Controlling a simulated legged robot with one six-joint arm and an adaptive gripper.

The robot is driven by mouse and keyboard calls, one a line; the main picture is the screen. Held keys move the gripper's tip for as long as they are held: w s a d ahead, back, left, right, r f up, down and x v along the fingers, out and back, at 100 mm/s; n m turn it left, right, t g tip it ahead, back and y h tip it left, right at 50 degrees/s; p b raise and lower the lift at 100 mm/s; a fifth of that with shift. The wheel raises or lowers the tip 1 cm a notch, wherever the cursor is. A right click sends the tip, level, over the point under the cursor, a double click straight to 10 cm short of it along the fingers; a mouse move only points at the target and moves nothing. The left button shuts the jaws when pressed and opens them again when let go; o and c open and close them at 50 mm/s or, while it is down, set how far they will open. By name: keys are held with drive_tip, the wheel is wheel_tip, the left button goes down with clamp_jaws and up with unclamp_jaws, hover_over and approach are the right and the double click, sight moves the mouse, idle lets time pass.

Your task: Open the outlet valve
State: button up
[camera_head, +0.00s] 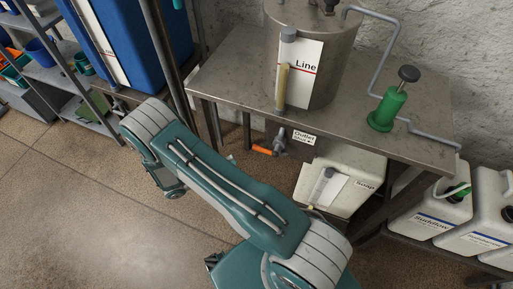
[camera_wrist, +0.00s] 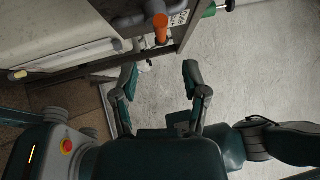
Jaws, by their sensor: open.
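The outlet valve has an orange handle (camera_head: 263,150) on a grey pipe fitting (camera_head: 280,141) under the metal table's front edge. A label reading "Outlet" hangs to its right. In the head view the handle points left, roughly level. In the wrist view the orange handle (camera_wrist: 160,30) shows end-on near the top, with grey pipe behind it. My gripper (camera_wrist: 161,80) is open and empty, its two dark green fingers spread. The handle appears beyond the fingertips, not between them. In the head view my arm hides most of the gripper.
A metal table (camera_head: 232,85) carries a steel tank (camera_head: 325,60) and a green pump (camera_head: 387,108). A white soap container (camera_head: 345,175) stands below, right of the valve. Table legs stand left of the valve. The floor (camera_head: 70,215) at left is clear.

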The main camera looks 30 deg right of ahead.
sight(260, 147)
drive_tip(key=d, duration=0.3)
drive_tip(key=s+d+r, duration=0.1)
drive_tip(key=d, duration=0.6)
drive_tip(key=shift+s+d+r, duration=0.1)
drive_tip(key=shift+s+r, duration=0.1)
drive_tip(key=shift+r, duration=0.05)
clamp_jaws()
